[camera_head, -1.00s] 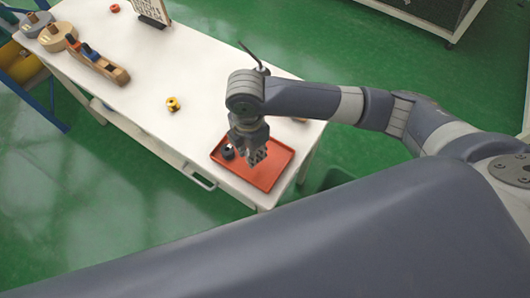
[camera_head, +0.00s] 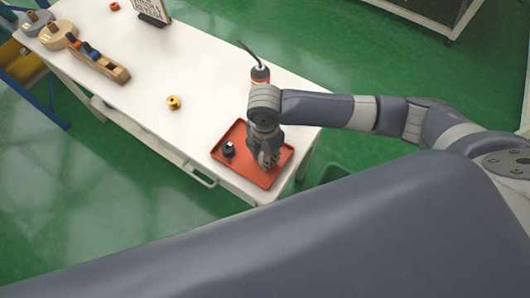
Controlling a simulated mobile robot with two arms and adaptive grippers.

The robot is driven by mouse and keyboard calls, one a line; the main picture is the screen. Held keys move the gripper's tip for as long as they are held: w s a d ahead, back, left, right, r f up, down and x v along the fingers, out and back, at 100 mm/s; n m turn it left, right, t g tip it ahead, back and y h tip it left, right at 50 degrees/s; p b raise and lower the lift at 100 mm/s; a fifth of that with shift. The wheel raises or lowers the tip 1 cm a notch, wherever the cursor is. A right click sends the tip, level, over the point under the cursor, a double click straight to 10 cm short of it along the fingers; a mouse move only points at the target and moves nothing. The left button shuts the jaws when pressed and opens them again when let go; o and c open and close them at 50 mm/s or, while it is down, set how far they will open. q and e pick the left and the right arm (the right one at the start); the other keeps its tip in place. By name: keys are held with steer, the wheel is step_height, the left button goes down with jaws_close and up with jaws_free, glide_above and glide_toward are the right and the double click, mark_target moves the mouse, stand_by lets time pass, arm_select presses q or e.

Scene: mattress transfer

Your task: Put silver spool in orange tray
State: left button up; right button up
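The orange tray (camera_head: 225,165) lies near the right end of the white table. A small dark piece with a pale, silvery top (camera_head: 228,150) stands inside the tray on its left side. It may be the silver spool, but it is too small to be sure. My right gripper (camera_head: 268,163) points down over the right part of the tray, apart from this piece. Its fingers are small and partly hidden by its own body, so I cannot tell whether they are open or hold anything. My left gripper is not in view.
A yellow spool (camera_head: 173,102) stands mid-table and a red piece (camera_head: 114,6) farther back. A wooden holder (camera_head: 100,66) and round wooden pieces (camera_head: 55,36) are at the left. A dark-based board (camera_head: 152,12) stands at the back. The table centre is mostly clear.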

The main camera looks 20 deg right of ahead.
steer(key=o, duration=0.3)
steer(key=shift+r, duration=0.1)
step_height(320, 180, up, 12)
steer(key=shift+b, duration=0.3)
stand_by(0.6)
